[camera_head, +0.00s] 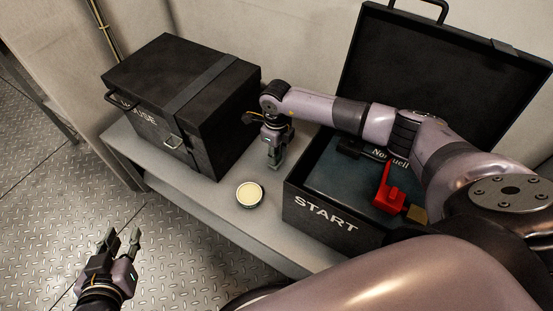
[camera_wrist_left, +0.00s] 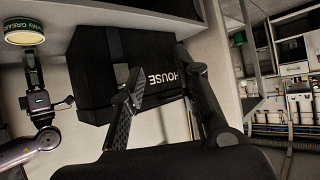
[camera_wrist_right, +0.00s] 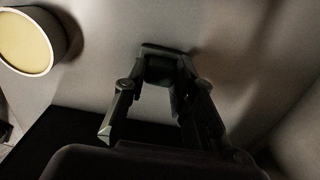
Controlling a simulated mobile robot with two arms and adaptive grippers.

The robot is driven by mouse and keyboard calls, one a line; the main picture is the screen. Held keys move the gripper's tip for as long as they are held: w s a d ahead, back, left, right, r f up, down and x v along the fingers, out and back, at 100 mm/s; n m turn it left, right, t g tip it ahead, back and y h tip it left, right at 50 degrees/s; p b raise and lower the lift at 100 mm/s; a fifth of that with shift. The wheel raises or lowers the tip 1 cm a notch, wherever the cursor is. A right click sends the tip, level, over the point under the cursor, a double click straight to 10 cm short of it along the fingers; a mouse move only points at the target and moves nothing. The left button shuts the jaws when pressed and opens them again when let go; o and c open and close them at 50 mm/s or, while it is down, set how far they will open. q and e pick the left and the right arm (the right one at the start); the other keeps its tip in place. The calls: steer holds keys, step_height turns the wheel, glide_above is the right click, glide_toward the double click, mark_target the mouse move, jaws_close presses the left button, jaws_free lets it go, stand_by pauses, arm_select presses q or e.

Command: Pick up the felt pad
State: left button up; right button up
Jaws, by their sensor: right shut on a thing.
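My right gripper (camera_head: 272,158) is upright, pointing down, between the black HOUSE case and the open START case, close to the grey bench. In the right wrist view its fingers (camera_wrist_right: 160,80) are closed on a small dark greenish piece (camera_wrist_right: 162,66), which looks to be the felt pad. Its outline is mostly hidden by the fingers, and I cannot tell whether it touches the bench. My left gripper (camera_head: 122,246) is open and empty, over the floor in front of the bench. In the left wrist view its fingers (camera_wrist_left: 162,75) stand well apart.
A round grease tin (camera_head: 249,194) stands near the bench's front edge. The HOUSE case (camera_head: 215,130) is closed at the left. The START case (camera_head: 300,211) is open at the right, holding a red item (camera_head: 388,190) with a brass part. The bench (camera_head: 205,200) is clear around the tin.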

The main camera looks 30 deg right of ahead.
steer(key=shift+c, duration=0.9)
steer(key=shift+r, duration=0.1)
